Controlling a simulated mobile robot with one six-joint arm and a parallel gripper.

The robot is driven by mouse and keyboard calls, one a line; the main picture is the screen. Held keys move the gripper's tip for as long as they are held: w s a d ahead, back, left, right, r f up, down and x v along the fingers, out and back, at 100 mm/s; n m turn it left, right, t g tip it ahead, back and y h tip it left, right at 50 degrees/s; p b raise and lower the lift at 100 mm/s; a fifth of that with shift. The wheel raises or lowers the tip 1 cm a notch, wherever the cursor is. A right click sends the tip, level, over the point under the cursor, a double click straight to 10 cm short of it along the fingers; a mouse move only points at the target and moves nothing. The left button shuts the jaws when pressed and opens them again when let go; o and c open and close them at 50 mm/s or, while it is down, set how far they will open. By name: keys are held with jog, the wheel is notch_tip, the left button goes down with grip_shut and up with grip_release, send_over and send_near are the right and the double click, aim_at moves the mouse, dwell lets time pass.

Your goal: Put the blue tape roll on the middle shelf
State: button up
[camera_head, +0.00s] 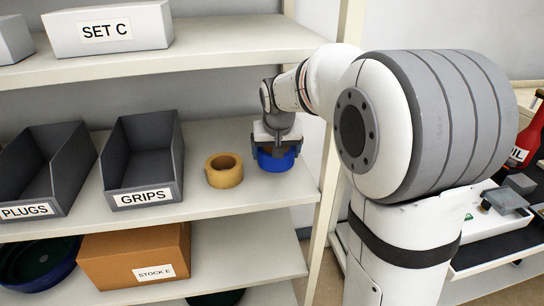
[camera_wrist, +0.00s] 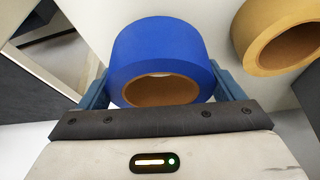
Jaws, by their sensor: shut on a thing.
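The blue tape roll (camera_head: 277,160) is at the right end of the middle shelf (camera_head: 240,202), just right of a tan tape roll (camera_head: 224,170). My gripper (camera_head: 275,150) is shut on the blue roll from above and behind, with a finger on each side. In the wrist view the blue roll (camera_wrist: 165,52) sits between the two fingers, its brown core showing. The roll appears to be at or just above the shelf surface; I cannot tell whether it touches.
Grey bins marked GRIPS (camera_head: 143,197) and PLUGS (camera_head: 30,210) stand left on the middle shelf. A white SET C box (camera_head: 105,33) is on the upper shelf. A STOCK E carton (camera_head: 135,262) is below. The shelf's right post (camera_head: 325,170) is close to my gripper.

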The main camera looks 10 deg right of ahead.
jog(key=shift+w+d, duration=0.1)
jog(key=shift+w, duration=0.5)
jog(key=shift+s+f+b, duration=0.1)
jog(key=shift+f+b, duration=0.25)
jog(key=shift+f, duration=1.4)
jog(key=shift+f, duration=0.2)
jog(key=o, duration=0.9)
jog(key=shift+r, duration=0.1)
